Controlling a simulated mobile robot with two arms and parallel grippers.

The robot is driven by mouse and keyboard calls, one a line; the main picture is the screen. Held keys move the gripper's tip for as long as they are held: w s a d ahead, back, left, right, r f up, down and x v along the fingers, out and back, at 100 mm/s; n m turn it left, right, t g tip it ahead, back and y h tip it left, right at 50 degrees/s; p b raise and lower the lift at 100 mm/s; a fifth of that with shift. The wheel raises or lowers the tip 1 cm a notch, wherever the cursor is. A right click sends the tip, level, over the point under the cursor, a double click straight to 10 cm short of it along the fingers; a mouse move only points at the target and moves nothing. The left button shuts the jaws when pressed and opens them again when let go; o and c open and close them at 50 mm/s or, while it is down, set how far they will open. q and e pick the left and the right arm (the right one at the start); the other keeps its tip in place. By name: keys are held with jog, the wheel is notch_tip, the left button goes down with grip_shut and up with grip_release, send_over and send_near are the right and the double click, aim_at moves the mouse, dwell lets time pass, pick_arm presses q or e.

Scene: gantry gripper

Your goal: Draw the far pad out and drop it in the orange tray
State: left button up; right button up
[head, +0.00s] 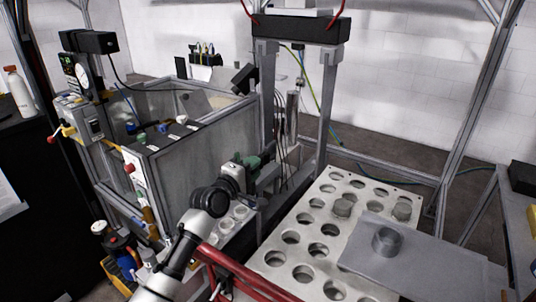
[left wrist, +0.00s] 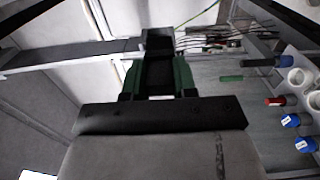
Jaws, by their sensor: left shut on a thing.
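My left gripper (head: 256,164), with green fingers, reaches in from the bottom left to the foot of the gantry gripper's left grey leg (head: 267,110). In the left wrist view the green fingers of my left gripper (left wrist: 158,82) are shut on a dark grey block-like piece, the pad (left wrist: 158,45). Whether the pad is still seated in the gantry gripper cannot be told. The gantry gripper's other leg (head: 327,110) stands to the right. No tray that is clearly orange shows; a yellow-orange container (head: 118,272) is at the lower left. My right gripper is not in view.
A white plate with round holes (head: 315,225) lies at the right, with a grey sheet (head: 430,262) and a metal cylinder (head: 388,241) over it. A grey walled box (head: 190,165) stands at the left. Red hoses (head: 245,268) cross the bottom.

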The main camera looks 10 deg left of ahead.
pick_arm(q)
jog(key=shift+p+v, duration=0.7)
jog(key=shift+v, duration=0.65)
jog(key=shift+s+r, duration=0.1)
jog(key=shift+s, duration=0.05)
jog(key=p+v, duration=0.3)
jog(key=v, duration=0.4)
jog(key=shift+s, duration=0.4)
jog(key=shift+a, duration=0.1)
